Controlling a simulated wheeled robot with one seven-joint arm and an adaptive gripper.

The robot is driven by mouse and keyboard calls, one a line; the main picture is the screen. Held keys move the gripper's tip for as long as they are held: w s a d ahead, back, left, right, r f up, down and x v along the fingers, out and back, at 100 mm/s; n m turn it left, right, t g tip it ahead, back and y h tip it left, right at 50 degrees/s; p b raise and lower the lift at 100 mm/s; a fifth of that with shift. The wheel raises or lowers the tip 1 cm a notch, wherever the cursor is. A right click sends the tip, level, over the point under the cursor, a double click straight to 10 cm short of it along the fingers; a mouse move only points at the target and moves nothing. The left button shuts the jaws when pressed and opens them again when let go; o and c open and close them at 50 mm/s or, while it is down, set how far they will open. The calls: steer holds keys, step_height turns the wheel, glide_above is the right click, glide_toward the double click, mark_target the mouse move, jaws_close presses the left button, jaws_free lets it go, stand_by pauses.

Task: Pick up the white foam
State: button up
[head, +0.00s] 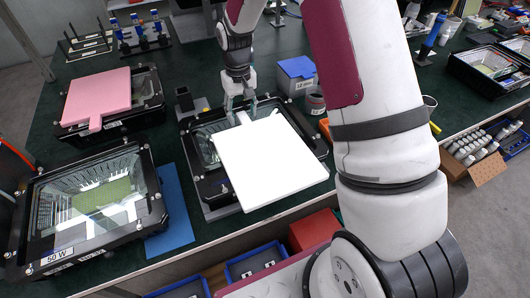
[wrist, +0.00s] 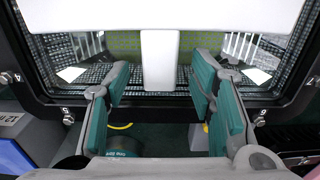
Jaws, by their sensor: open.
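The white foam (head: 270,160) is a flat white slab with a narrow tab (head: 243,118). It lies over a black floodlight housing (head: 190,130) in the middle of the green table, covering much of it. In the wrist view the foam (wrist: 160,14) fills the top edge, and its tab hangs down the middle of the picture. My gripper (head: 240,103) is at the tab end of the foam. In the wrist view my gripper (wrist: 161,78) is open, with teal-padded fingers left and right of the tab and gaps on both sides. Nothing is held.
A pink foam (head: 98,96) lies on another housing at the back left. A 50 W floodlight (head: 90,205) is at the front left beside a blue mat (head: 170,212). A blue box (head: 297,75) and a dark cup (head: 314,103) stand right of my gripper.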

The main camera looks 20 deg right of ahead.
steer(key=shift+f, duration=0.15)
jaws_close()
